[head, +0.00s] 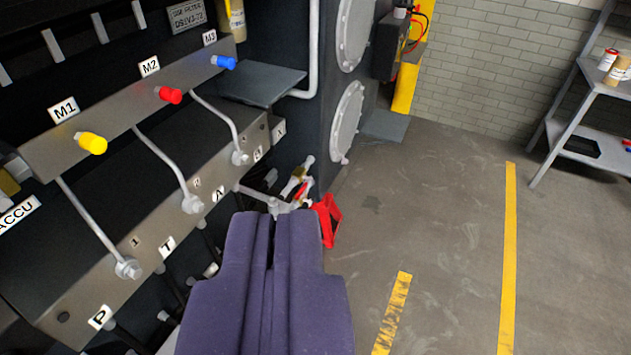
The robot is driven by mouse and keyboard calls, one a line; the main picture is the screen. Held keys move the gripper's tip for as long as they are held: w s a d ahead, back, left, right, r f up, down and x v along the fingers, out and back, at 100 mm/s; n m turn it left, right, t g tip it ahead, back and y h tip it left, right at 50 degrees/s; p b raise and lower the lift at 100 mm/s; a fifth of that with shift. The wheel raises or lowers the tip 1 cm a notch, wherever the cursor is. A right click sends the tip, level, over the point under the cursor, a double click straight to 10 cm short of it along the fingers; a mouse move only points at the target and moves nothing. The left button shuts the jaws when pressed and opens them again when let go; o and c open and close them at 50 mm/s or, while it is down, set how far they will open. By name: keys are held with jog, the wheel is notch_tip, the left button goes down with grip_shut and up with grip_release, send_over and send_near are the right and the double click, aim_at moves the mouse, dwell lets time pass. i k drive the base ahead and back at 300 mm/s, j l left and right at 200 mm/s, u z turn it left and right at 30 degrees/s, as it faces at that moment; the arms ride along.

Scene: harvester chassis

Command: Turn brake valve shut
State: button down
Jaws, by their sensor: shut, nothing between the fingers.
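A small valve (298,184) with brass-coloured and pale metal parts and a bit of red on it sits low on the machine's side, just beyond my gripper. I cannot tell its handle position, and its lower part is partly hidden. A bright red angular piece (328,220) shows right of it; whether it belongs to the valve is unclear. My purple gripper (265,222) is shut and empty at bottom centre, pointing towards the valve. It overlaps the valve's near side in the picture; contact cannot be told.
The manifold block (150,240) with labelled ports and pipes lies left of my gripper. Above it a bar (125,105) carries yellow, red and blue fittings. A grey step plate (262,84) juts out above the valve. Open floor (440,220) lies right, with a shelf (590,145) beyond.

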aim_at(301, 191)
jog(key=i+z, duration=0.25)
jog(key=i, duration=0.55)
jog(key=i+j+z, duration=0.2)
jog(key=i, duration=0.6)
jog(key=i+j+z, duration=0.2)
jog(key=i+j, duration=0.45)
jog(key=j, duration=0.15)
